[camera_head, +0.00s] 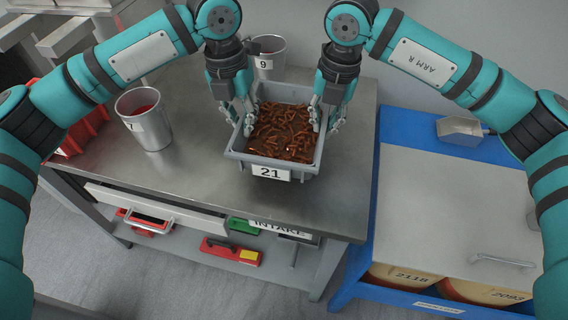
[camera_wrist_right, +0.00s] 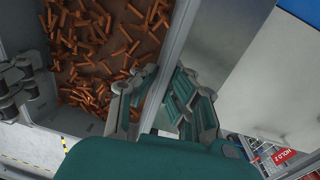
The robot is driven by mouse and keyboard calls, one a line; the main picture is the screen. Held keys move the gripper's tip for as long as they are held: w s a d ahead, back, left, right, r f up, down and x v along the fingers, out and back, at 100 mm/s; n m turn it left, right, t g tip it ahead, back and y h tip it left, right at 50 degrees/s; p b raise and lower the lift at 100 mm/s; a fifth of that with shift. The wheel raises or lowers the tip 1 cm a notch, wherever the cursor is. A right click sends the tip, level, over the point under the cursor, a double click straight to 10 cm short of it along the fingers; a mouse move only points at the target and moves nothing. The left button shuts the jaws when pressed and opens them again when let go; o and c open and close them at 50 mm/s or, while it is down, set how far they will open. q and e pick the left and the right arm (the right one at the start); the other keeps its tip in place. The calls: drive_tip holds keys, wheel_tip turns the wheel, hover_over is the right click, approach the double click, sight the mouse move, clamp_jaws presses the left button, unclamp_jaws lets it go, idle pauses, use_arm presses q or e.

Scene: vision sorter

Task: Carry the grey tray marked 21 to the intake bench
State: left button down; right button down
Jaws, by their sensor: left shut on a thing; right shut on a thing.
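The grey tray marked 21 (camera_head: 304,170) is full of short rust-brown pieces and is level over the intake bench (camera_head: 330,205), a steel-topped bench with an INTAKE label on its front edge. Whether the tray rests on the top or hangs just above it, I cannot tell. My left gripper (camera_head: 246,122) is shut on the tray's left wall. My right gripper (camera_head: 323,122) is shut on its right wall. The right wrist view shows my right gripper (camera_wrist_right: 155,108) with its fingers on both sides of the tray wall (camera_wrist_right: 181,28).
A metal bucket (camera_head: 150,135) stands left on the bench; a bucket marked 9 (camera_head: 268,66) stands behind the tray. A red bin (camera_head: 72,143) is at the far left. A blue-framed cabinet (camera_head: 450,210) with a scoop (camera_head: 460,130) adjoins on the right. The bench's front right is clear.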

sight(244, 138)
use_arm(q)
drive_tip(key=shift+w+a+f, duration=0.15)
drive_tip(key=shift+a+f, duration=0.15)
drive_tip(key=shift+a, duration=0.05)
use_arm(e)
drive_tip(key=shift+w+d+f, duration=0.1)
drive_tip(key=shift+d+f, duration=0.2)
drive_tip(key=shift+f, duration=0.05)
use_arm(q)
drive_tip(key=shift+r, duration=0.1)
use_arm(e)
drive_tip(key=shift+r, duration=0.1)
